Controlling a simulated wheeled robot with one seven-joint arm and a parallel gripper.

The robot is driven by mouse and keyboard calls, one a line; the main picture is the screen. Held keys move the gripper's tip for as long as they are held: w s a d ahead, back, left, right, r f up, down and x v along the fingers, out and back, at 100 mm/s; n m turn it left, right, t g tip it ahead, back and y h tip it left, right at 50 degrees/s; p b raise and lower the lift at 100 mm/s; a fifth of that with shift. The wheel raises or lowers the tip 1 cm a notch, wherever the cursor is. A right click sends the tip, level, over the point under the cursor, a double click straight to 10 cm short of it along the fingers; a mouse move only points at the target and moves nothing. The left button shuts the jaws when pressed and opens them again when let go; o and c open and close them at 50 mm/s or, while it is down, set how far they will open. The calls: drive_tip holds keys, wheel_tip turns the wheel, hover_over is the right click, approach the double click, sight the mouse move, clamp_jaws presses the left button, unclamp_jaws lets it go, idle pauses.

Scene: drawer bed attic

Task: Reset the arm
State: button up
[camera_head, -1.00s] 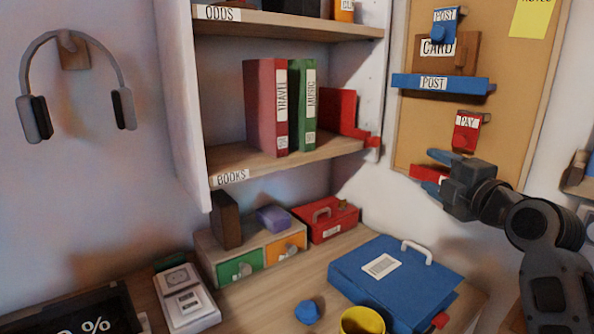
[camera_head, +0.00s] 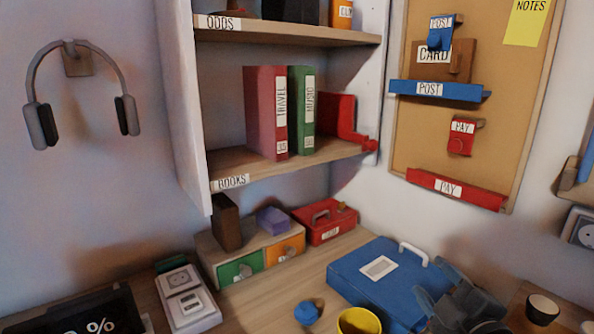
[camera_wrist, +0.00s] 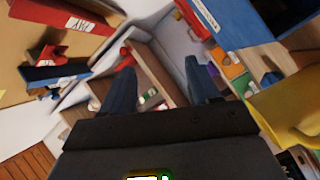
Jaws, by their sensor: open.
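My gripper (camera_head: 445,296) is at the lower right in the head view, in front of the right side of the blue box (camera_head: 350,283) with the white handle. In the wrist view my gripper (camera_wrist: 158,78) shows two blue fingers spread apart with nothing between them. The shelf unit shows beyond the gap. The rest of my arm is mostly out of the head view.
A yellow cup (camera_head: 358,322) and a blue round object (camera_head: 308,312) stand on the desk near the blue box. A dark cup (camera_head: 541,309) is at the right. A corkboard (camera_head: 420,140) with a red PAY ledge (camera_head: 456,190) hangs above. A shelf holds TRAVEL and MUSIC binders.

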drive_tip(key=s+a+f+m+g+h+p, duration=0.1)
drive_tip(key=s+f+m, duration=0.3)
drive_tip(key=s, duration=0.8)
drive_tip(key=s+a+f+m+h+p, duration=0.1)
drive_tip(key=s+f+m, duration=0.3)
drive_tip(key=s, duration=0.8)
drive_tip(key=s+r+m+p, duration=0.1)
drive_tip(key=s+r, duration=0.3)
drive_tip(key=s, duration=0.6)
drive_tip(key=s+r+m+g, duration=0.1)
drive_tip(key=s+r+m, duration=0.2)
drive_tip(key=s, duration=0.7)
drive_tip(key=shift+s+a+r+m+p, duration=0.2)
drive_tip(key=shift+a+r+m+p, duration=0.15)
drive_tip(key=shift+m, duration=0.25)
